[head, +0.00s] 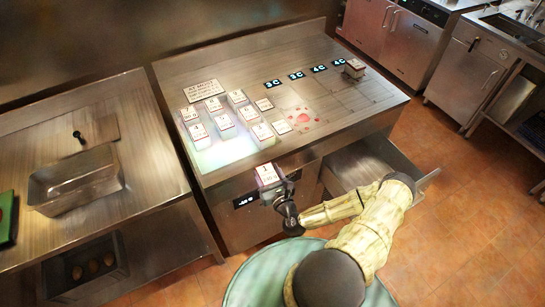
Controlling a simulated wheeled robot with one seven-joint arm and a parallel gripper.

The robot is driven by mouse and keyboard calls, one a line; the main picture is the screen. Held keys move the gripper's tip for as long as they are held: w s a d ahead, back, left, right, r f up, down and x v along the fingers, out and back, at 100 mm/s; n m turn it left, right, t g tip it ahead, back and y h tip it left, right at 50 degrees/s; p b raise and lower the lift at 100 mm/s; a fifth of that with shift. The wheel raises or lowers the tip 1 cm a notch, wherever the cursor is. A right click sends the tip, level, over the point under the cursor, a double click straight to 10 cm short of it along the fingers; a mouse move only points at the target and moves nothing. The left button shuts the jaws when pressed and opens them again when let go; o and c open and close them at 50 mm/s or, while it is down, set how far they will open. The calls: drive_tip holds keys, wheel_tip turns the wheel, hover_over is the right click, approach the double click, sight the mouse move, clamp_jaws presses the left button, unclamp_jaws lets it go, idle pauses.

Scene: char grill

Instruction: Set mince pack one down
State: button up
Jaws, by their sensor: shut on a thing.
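My gripper (279,188) is shut on a small white-labelled pack (267,175), which I take to be mince pack one. The label's marks are too small to read surely. I hold the pack in front of the steel counter's (225,65) front edge, and its underside and contact with the fingers are partly hidden. Several similar numbered packs (223,122) stand in a group on the counter's left part, on a pale glowing patch.
Red smears (302,119) mark the counter right of the packs. Small displays (296,75) line its back. An open drawer (365,168) juts out below the front, near my arm. A left bench holds a steel pan (75,180). The counter's right-middle is largely clear.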

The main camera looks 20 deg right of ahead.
wheel_tip(320, 180, down, 8)
drive_tip(key=b, duration=0.7)
drive_tip(key=shift+s+a, duration=0.2)
drive_tip(key=shift+a, duration=0.15)
drive_tip(key=shift+s, duration=0.1)
